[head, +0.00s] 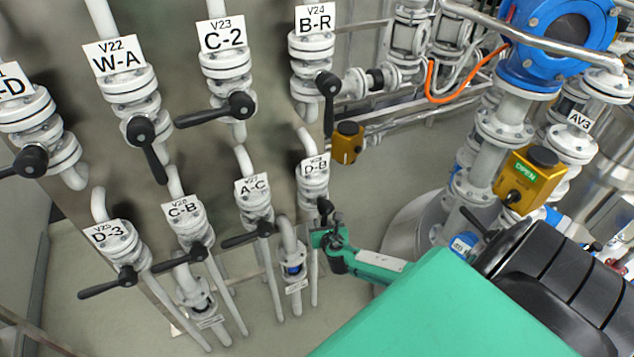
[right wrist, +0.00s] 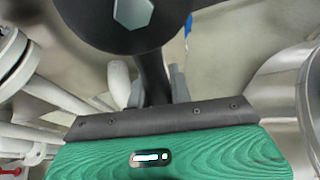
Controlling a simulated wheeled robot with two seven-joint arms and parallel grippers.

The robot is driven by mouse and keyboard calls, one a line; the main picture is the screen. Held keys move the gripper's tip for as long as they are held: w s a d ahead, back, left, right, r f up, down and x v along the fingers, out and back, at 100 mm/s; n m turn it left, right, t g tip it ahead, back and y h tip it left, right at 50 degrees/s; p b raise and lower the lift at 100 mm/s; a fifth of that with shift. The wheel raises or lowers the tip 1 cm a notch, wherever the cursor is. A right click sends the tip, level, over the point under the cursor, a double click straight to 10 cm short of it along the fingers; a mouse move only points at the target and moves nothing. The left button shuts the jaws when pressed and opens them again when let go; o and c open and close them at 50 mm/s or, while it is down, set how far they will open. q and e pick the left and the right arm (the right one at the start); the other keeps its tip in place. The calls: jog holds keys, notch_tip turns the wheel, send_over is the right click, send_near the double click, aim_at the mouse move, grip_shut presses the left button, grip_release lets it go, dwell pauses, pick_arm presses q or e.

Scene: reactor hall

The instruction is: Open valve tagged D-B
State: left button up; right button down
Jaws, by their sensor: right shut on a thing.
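The valve tagged D-B (head: 314,190) is white and flanged, at the right end of the lower valve row in the head view. Its black lever handle runs from the hub (head: 324,205) down into my right gripper (head: 333,230), roughly along the pipe. In the right wrist view the round black hub (right wrist: 135,18) with a hexagonal centre fills the top. The black lever (right wrist: 152,75) passes between the two grey fingers of my right gripper (right wrist: 155,90), which is shut on it. My left gripper is in neither view.
Neighbouring levers are those of A-C (head: 262,228) and C-B (head: 197,252), lower row, and B-R (head: 328,90), above. A yellow box (head: 347,142) is just right of D-B. A yellow box marked OPEN (head: 530,180) and a blue-flanged pipe (head: 558,30) stand further right.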

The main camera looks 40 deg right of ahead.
jog(key=shift+s+d+f+n, duration=0.1)
jog(key=shift+s+d+n, duration=0.2)
jog(key=shift+d, duration=0.15)
jog(key=c, duration=1.3)
grip_release()
jog(key=shift+d, duration=0.1)
jog(key=shift+w, duration=0.1)
jog(key=shift+a, duration=0.2)
jog(key=b+v, duration=0.1)
jog(key=v, duration=1.2)
jog(key=shift+s+a, duration=0.15)
jog(key=shift+s, duration=0.2)
